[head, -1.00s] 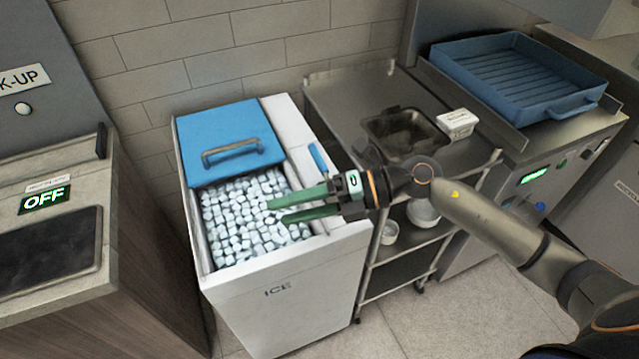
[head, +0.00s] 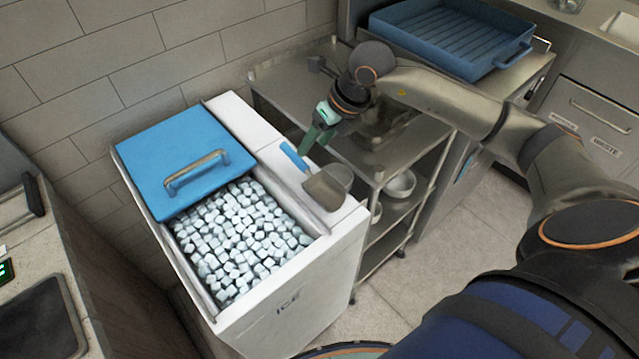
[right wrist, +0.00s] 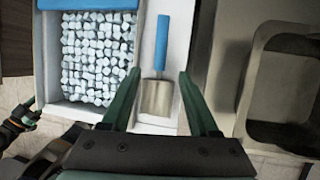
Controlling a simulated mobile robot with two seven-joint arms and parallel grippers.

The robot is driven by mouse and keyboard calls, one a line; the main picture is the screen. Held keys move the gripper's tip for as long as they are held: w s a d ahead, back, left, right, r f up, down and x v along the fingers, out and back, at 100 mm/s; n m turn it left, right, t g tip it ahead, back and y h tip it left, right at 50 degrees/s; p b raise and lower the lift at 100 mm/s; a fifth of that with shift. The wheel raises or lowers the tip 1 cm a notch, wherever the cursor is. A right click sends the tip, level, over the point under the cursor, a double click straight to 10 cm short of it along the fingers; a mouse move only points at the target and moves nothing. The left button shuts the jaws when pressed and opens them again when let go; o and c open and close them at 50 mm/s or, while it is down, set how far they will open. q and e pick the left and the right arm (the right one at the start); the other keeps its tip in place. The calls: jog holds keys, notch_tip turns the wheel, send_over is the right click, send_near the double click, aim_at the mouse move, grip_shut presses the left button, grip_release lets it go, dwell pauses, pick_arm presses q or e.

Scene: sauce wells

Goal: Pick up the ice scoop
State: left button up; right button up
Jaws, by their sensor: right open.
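The ice scoop (head: 327,188) has a metal bowl and a blue handle. It lies on the white right-hand ledge of the ice bin (head: 305,312). My right gripper (head: 311,142) is open and points down near the handle. In the right wrist view the scoop (right wrist: 157,97) shows beyond and between the two green fingers of my right gripper (right wrist: 158,78), with nothing held. My left gripper (right wrist: 24,118) seems to show at the left edge of the right wrist view; its jaws are unclear.
The bin's blue lid (head: 160,165) covers its back part; ice cubes (head: 235,240) fill the open front. A metal cart (head: 290,85) stands just right of the bin. A blue tray (head: 450,35) sits on the counter behind. Free floor lies at the front right.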

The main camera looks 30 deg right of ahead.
aim_at(301, 160)
jog(key=p+x, duration=0.1)
jog(key=x, duration=0.8)
jog(key=shift+w+a+f, duration=0.15)
jog(key=shift+w+f, duration=0.15)
grip_shut()
jog(key=shift+r, duration=0.1)
